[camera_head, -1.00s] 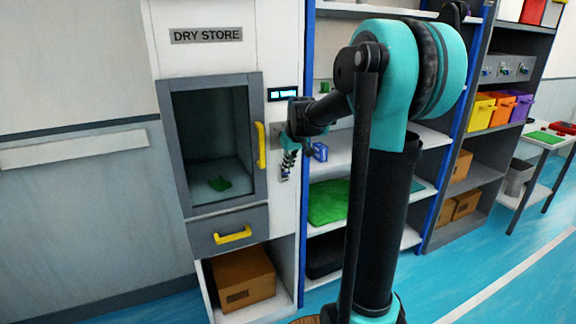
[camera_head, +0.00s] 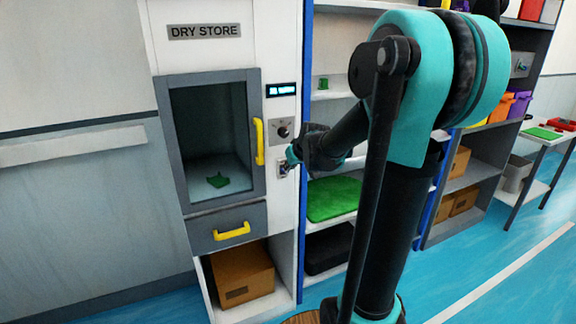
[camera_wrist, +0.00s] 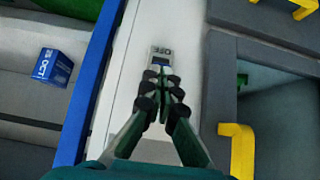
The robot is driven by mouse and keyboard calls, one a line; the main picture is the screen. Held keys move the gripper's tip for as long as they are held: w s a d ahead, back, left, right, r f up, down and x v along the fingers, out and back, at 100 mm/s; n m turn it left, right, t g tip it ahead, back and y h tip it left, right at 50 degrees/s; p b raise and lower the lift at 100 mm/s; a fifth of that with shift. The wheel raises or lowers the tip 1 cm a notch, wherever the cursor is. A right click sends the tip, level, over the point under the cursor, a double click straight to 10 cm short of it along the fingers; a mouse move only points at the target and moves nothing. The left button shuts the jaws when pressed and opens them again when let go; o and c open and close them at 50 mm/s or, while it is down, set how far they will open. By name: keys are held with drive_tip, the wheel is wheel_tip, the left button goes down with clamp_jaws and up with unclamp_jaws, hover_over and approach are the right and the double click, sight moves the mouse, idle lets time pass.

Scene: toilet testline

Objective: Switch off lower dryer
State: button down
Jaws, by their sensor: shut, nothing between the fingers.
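The white and grey cabinet marked DRY STORE (camera_head: 205,31) stands left of my arm in the head view. Its narrow right panel carries a lit display (camera_head: 281,90), a dark round knob (camera_head: 282,131) on a grey plate, and a small switch plate (camera_head: 284,168) below. In the wrist view the switch plate (camera_wrist: 161,54) lies straight ahead and its label appears to read OFF. My gripper (camera_wrist: 164,78) is shut and empty, its fingertips over the plate's near part. I cannot tell whether they touch it. My gripper also shows at the panel in the head view (camera_head: 290,159).
The cabinet's closed glass door has a yellow handle (camera_head: 259,142), with a drawer (camera_head: 229,229) beneath. A blue rack post (camera_wrist: 88,90) stands close beside the panel. A blue box (camera_wrist: 49,67) sits on the rack. Free blue floor (camera_head: 480,262) lies to the right.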

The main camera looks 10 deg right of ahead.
drive_tip(key=shift+s+f+t+y, duration=0.2)
drive_tip(key=shift+f+t+y, duration=0.15)
drive_tip(key=shift+t, duration=0.45)
drive_tip(key=shift+s+d+f+t, duration=0.1)
drive_tip(key=shift+f+t, duration=0.35)
drive_tip(key=shift+t, duration=0.35)
drive_tip(key=shift+w+a+r, duration=0.2)
drive_tip(key=shift+w+r, duration=0.15)
drive_tip(key=shift+w, duration=0.3)
